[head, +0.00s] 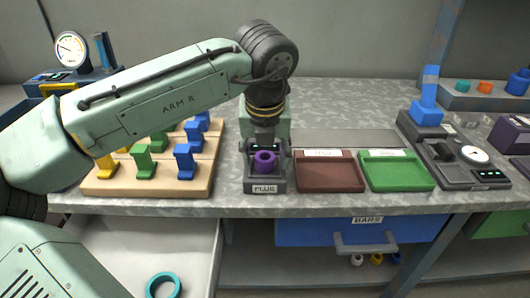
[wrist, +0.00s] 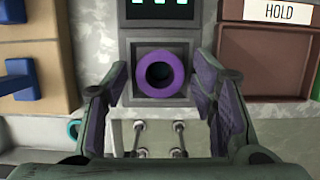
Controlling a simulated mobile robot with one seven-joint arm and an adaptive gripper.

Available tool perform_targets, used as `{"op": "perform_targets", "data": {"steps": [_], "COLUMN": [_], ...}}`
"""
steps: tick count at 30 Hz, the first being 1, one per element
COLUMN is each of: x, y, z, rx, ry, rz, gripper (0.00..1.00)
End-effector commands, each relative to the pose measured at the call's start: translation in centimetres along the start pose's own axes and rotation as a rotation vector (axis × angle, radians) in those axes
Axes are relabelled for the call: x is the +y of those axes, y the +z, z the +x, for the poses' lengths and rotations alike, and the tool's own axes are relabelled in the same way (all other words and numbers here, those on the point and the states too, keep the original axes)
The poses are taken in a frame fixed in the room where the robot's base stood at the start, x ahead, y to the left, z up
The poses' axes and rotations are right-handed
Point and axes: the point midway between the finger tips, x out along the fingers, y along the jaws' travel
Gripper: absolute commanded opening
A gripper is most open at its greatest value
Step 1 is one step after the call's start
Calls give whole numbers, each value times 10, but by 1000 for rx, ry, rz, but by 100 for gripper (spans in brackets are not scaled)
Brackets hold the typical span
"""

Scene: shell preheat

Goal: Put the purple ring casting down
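The purple ring casting (head: 264,160) sits in the square recess of a small dark grey station (head: 265,186) labelled what looks like PLUG. In the wrist view the ring casting (wrist: 148,76) faces the camera, its hole dark. My gripper (wrist: 160,88) is open, with one purple-padded finger to each side of the ring. Clear gaps show between the ring and both fingers, so it is not gripped. In the head view my gripper is right above and behind the ring, and its fingers are hard to make out there.
A wooden board (head: 150,187) with blue, green and yellow pieces stands left of the station. A brown tray (head: 330,184), labelled HOLD in the wrist view, and a green tray (head: 397,183) stand to the right. An open drawer below holds a teal ring (head: 164,284).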

Motion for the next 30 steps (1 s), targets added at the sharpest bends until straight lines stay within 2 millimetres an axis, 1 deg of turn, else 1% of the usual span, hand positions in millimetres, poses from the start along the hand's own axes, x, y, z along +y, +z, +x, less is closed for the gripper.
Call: {"op": "perform_targets", "data": {"steps": [7,11,14,24,27,30], "x": [0,0,-1,-1,-1,0], "y": [0,1,2,2,1,1], "z": [0,-4,-19,-91,-107,-117], "rx": [0,-1,-1,-1,1,1], "ry": [0,2,-3,-3,-2,-1], "rz": [0,-1,0,1,2,1], "gripper": [54,54,54,54,54,54]}}
